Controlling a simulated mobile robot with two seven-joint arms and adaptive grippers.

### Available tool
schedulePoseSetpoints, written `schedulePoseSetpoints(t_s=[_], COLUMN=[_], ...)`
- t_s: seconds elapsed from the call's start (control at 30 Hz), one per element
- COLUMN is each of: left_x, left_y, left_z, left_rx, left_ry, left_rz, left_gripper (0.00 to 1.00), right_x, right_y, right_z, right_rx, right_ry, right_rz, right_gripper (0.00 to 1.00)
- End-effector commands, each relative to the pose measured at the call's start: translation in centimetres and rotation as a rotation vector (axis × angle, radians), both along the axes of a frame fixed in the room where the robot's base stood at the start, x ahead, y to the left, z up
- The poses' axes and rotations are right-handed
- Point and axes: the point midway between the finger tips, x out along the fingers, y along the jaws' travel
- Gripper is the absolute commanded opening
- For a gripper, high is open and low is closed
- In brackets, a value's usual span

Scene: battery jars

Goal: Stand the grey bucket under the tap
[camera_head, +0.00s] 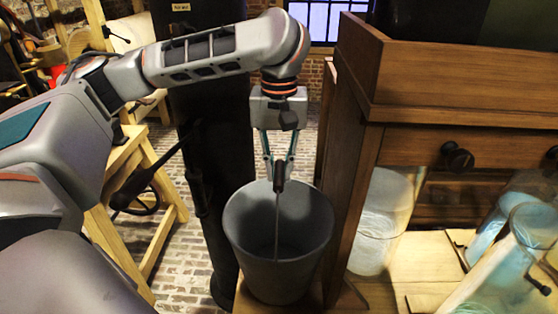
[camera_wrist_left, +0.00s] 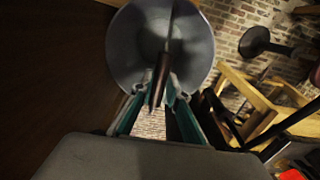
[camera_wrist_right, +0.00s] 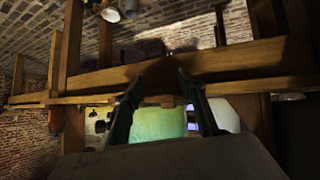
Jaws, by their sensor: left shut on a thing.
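The grey bucket (camera_head: 254,262) is upright with an open mouth, beside the left side of the wooden cabinet. It also shows from above in the left wrist view (camera_wrist_left: 128,45). My left gripper (camera_head: 279,180) is shut on the dark grip of the bucket's raised wire handle, above the mouth; its fingers also show in the left wrist view (camera_wrist_left: 157,88). I cannot tell whether the bucket's base rests on the board below. My right gripper (camera_wrist_right: 155,78) is open and empty in its wrist view. I cannot surely make out the tap.
The wooden cabinet (camera_head: 345,160) stands close on the bucket's right, with glass jars (camera_head: 380,220) on its lower shelf. A tall black column (camera_head: 215,150) stands close behind left. A wooden frame (camera_head: 150,235) is further left on brick paving (camera_head: 185,265).

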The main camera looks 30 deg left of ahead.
Motion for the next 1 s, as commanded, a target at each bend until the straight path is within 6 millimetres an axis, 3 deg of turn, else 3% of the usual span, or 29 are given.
schedulePoseSetpoints(t_s=[0.23,0.83,0.87,0.9,1.0], left_x=[0.0,0.2,0.2,0.2,0.2], left_y=[-0.1,-0.3,-0.3,-0.3,-0.3], left_z=[-2.5,-3.2,-3.4,-3.3,-3.3], left_rx=[-0.002,-0.001,0.0,0.0,0.0], left_ry=[0.001,-0.003,0.001,0.001,0.002], left_rz=[-0.001,0.0,0.0,0.0,0.0], left_gripper=[0.0,0.0,0.23,0.32,0.32], right_x=[-0.1,0.0,0.0,0.0,0.0], right_y=[-0.3,0.0,0.1,0.1,0.1], right_z=[0.0,0.0,0.0,0.0,0.0], right_rx=[-0.009,-0.001,0.0,0.001,0.003], right_ry=[0.001,0.001,0.001,0.0,0.001], right_rz=[0.007,0.001,0.001,0.0,-0.001], right_gripper=[0.4,0.4,0.4,0.4,0.4])
